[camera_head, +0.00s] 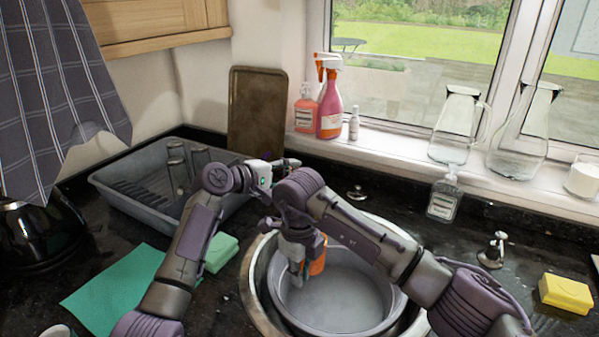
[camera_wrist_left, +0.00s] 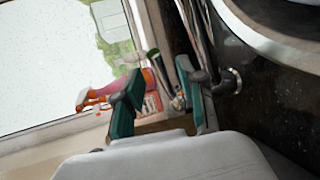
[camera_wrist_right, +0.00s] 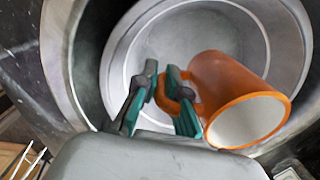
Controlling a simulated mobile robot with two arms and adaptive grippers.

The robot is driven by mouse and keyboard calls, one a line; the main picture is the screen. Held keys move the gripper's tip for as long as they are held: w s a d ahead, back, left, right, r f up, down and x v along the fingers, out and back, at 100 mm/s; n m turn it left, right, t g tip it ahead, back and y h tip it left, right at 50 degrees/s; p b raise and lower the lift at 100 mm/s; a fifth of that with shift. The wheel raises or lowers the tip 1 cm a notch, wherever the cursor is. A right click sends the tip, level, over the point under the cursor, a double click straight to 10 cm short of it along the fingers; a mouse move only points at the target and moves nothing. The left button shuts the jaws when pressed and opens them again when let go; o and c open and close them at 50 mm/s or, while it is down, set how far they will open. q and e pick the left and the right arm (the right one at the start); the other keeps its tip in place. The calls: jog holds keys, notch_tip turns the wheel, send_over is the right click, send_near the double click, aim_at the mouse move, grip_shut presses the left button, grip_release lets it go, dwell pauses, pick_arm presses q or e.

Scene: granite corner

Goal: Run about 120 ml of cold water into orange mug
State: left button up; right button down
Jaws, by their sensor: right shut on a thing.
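The orange mug (camera_head: 318,266) is over the grey basin in the sink, partly hidden by my right gripper (camera_head: 297,268). In the right wrist view, my right gripper (camera_wrist_right: 164,105) is shut on the handle of the mug (camera_wrist_right: 235,85). The mug's rim faces toward that camera, and its white inside shows no visible water. My left gripper (camera_wrist_left: 160,108) has its fingers apart near slim metal parts, apparently the tap (camera_wrist_left: 192,35). I cannot tell whether it touches them. In the head view, my arms hide the tap spout, and no water stream shows.
A grey basin (camera_head: 345,285) sits in the round sink. A dish rack (camera_head: 125,195) stands left, with a tray (camera_head: 254,110) behind it. Spray bottle (camera_head: 331,112), glass jug (camera_head: 455,125) and carafe (camera_head: 518,140) line the sill. Chrome fittings (camera_head: 491,252) and a yellow sponge (camera_head: 566,293) are right.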

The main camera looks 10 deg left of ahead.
aim_at(299, 169)
pick_arm(q)
jog(key=shift+x, duration=1.7)
grip_shut()
jog(key=shift+r, duration=0.1)
